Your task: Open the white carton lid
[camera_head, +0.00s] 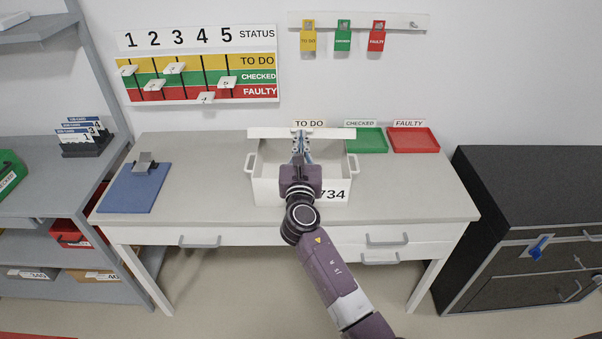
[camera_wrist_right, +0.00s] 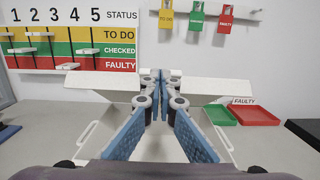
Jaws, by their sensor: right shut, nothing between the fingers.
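The white carton (camera_head: 268,191) stands on the middle of the table, with "734" on its front partly hidden by my right arm. Its lid (camera_head: 337,133) is raised at the back edge and the inside shows. The lid also shows in the right wrist view (camera_wrist_right: 95,80), on both sides of my fingers. My right gripper (camera_head: 301,135) reaches over the carton from the front. Its blue fingers, also in the right wrist view (camera_wrist_right: 158,85), are closed together and empty, with the tips at the lid. Whether they touch it I cannot tell. My left gripper is not in view.
A blue clipboard (camera_head: 132,193) lies at the table's left. A green tray (camera_head: 370,140) and a red tray (camera_head: 414,139) stand at the back right. A status board (camera_head: 199,112) hangs behind. The table's front right is clear.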

